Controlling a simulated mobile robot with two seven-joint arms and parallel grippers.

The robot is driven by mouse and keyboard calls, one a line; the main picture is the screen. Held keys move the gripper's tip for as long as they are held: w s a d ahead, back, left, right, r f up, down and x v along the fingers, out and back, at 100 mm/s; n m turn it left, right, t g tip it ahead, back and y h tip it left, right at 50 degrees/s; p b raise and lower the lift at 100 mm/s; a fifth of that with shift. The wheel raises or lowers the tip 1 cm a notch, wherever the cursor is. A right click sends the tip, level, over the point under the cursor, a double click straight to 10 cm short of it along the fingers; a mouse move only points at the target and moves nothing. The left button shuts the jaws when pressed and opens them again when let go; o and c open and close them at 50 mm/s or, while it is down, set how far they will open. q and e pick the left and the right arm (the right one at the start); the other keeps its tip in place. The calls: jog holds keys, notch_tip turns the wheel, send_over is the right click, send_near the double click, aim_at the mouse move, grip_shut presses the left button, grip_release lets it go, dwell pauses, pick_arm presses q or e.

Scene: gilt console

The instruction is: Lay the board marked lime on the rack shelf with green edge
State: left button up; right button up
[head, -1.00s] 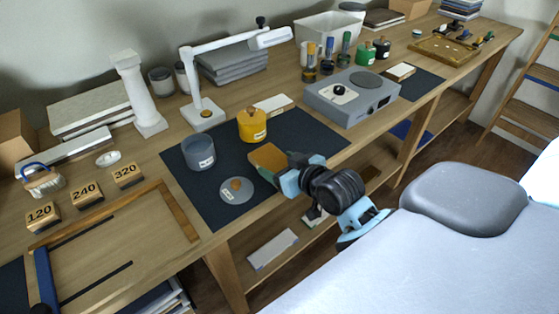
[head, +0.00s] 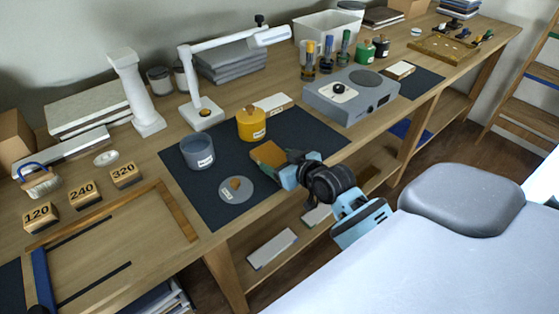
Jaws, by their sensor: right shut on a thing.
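My right gripper (head: 285,172) is shut on a small brown board (head: 267,156) with a thin greenish edge, held over the dark mat (head: 215,210) near the bench's front edge. The board is tilted, and no marking on it can be read. A wooden rack (head: 522,105) stands at the far right, partly cut off by the picture edge. One shelf has a blue edge (head: 540,82); a higher one at the picture edge looks greenish (head: 554,36). My left gripper is not in view.
A yellow pot (head: 252,125), a grey pot (head: 197,152) and a grey disc (head: 236,190) sit on the mat near the board. A grey appliance (head: 350,98) stands to the right. Floor shows between bench and rack.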

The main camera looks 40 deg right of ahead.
jog(key=o, duration=0.6)
jog(key=shift+f, duration=0.15)
jog(key=o, duration=0.4)
jog(key=shift+o, duration=0.2)
jog(key=shift+r, duration=0.25)
jog(key=a+v, duration=0.1)
jog(key=v, duration=1.1)
jog(key=shift+d, duration=0.45)
